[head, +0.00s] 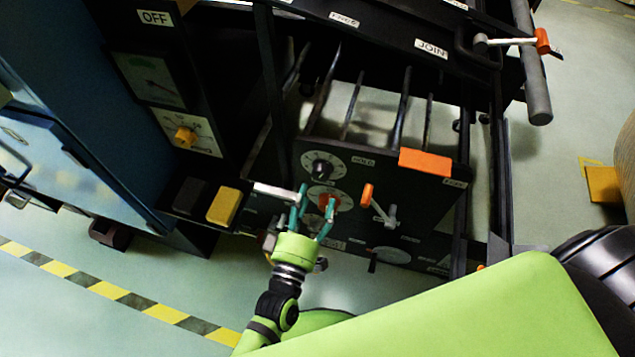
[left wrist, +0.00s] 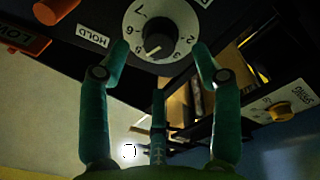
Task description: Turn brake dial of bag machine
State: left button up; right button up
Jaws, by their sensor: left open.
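A round white dial (head: 321,166) with a black knob sits on the dark front panel of the machine. It also shows in the left wrist view (left wrist: 158,42), with numbers around it and a HOLD label beside it. A red knob on a white disc (head: 327,202) sits just below it. I cannot read which one is labelled brake. My left gripper (head: 316,194) is open and empty in front of the panel, overlapping the red knob in the head view. In the left wrist view its fingers (left wrist: 160,47) stand either side of the black-knob dial's edge; contact is unclear. My right gripper is out of view.
An orange-handled lever (head: 367,194) is right of the red knob, and an orange block (head: 425,162) is on the panel's upper right edge. A yellow block (head: 224,205) and yellow knob (head: 185,137) are to the left. Metal bars run above the panel.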

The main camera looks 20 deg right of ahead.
pick_arm(q)
jog(key=v, duration=0.6)
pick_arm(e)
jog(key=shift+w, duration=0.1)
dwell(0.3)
pick_arm(q)
jog(key=s+a+f+m+g+y+p, duration=0.2)
jog(key=s+a+f+g+y+p, duration=0.15)
jog(key=a+f, duration=0.55)
jog(key=s+a+f+m+g+y+p, duration=0.25)
jog(key=a+f+g, duration=0.2)
jog(key=f, duration=0.75)
jog(key=s+a+f+m+g+y+p, duration=0.1)
jog(key=s+a+f+g+y, duration=0.1)
jog(key=s+a, duration=0.5)
jog(key=s+a+f+m+g+y+p, duration=0.1)
jog(key=s+a+f+g, duration=0.3)
jog(key=s, duration=0.9)
jog(key=a+f+y+p, duration=0.1)
jog(key=a+f, duration=0.2)
jog(key=a, duration=0.1)
jog(key=shift+f+m+g+y, duration=0.25)
jog(key=shift+m+g+y, duration=0.05)
jog(key=shift+m+g, duration=0.1)
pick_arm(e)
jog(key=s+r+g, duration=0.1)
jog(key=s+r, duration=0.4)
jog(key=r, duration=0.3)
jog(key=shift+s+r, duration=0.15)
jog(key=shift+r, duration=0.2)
